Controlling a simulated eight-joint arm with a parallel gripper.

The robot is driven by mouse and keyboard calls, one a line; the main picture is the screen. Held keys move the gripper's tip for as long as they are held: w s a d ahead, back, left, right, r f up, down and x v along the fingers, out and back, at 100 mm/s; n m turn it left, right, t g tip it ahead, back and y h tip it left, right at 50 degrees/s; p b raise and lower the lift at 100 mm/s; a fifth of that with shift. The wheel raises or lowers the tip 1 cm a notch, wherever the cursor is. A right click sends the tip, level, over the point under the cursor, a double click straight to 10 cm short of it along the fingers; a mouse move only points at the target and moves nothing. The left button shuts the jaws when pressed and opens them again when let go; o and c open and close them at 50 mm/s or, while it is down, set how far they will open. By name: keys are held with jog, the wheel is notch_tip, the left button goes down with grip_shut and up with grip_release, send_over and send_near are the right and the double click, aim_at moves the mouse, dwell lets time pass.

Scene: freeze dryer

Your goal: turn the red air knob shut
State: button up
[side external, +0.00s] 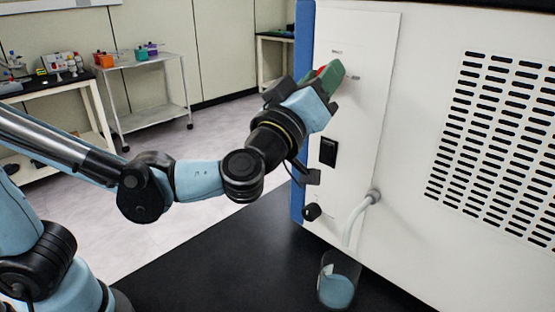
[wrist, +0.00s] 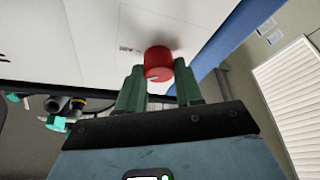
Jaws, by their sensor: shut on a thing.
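The red air knob (wrist: 158,62) sticks out from the white panel of the freeze dryer (side external: 365,130). In the wrist view it sits between the tips of the two green fingers of my gripper (wrist: 160,85), next to a printed label. My gripper (side external: 328,76) is shut on the knob. In the side external view only a sliver of the red knob (side external: 322,71) shows, with the fingers covering the rest.
Below on the panel are a black switch (side external: 328,152), a black knob (side external: 312,212) and a pale hose (side external: 358,218). The hose hangs towards a beaker of blue liquid (side external: 337,288) on the black bench (side external: 220,270). Vent slots (side external: 495,150) lie to the right.

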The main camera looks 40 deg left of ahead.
jog(key=shift+r+n+g+y, duration=0.1)
jog(key=shift+n+g+y, duration=0.45)
jog(key=shift+n, duration=1.4)
jog(key=shift+f+n+g+y, duration=0.2)
jog(key=shift+n+g, duration=0.6)
jog(key=shift+n, duration=1.2)
jog(key=shift+r+n+g+y, duration=0.2)
jog(key=shift+n+g+y, duration=0.35)
jog(key=shift+n, duration=1.4)
jog(key=o, duration=1)
jog(key=shift+o, duration=0.2)
jog(key=v, duration=0.7)
jog(key=shift+s, duration=0.25)
jog(key=shift+d, duration=0.15)
